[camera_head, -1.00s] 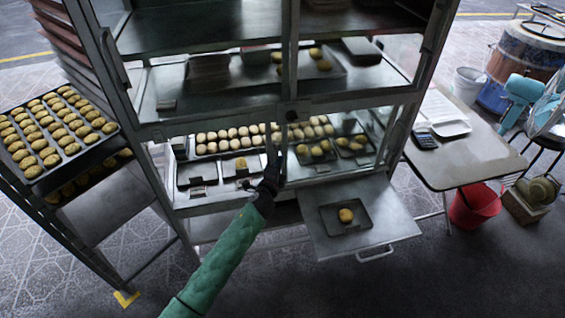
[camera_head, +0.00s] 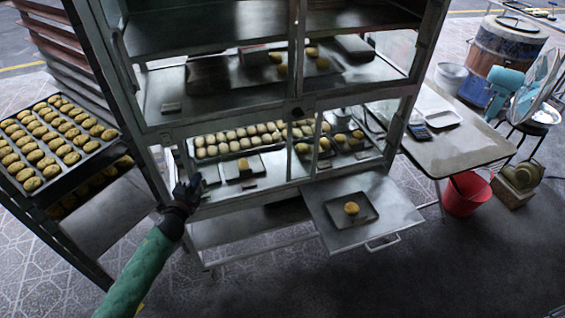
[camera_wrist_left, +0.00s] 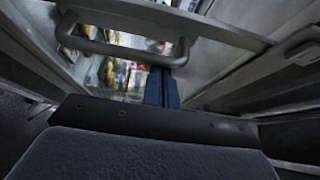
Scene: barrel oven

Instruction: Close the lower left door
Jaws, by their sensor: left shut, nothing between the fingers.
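My left gripper (camera_head: 188,190) is shut and empty at the left end of this opening. Whether it touches the frame is unclear. In the left wrist view, its dark blue fingers (camera_wrist_left: 162,88) point at a glazed panel, just below a bent metal handle (camera_wrist_left: 125,45). My right gripper is out of view.
At the lower right, a flat panel (camera_head: 385,200) juts out of the cabinet with a small tray and bun on it. A rack of bun trays (camera_head: 75,180) stands close on the left. A side table (camera_head: 460,150) and red bucket (camera_head: 465,200) stand right.

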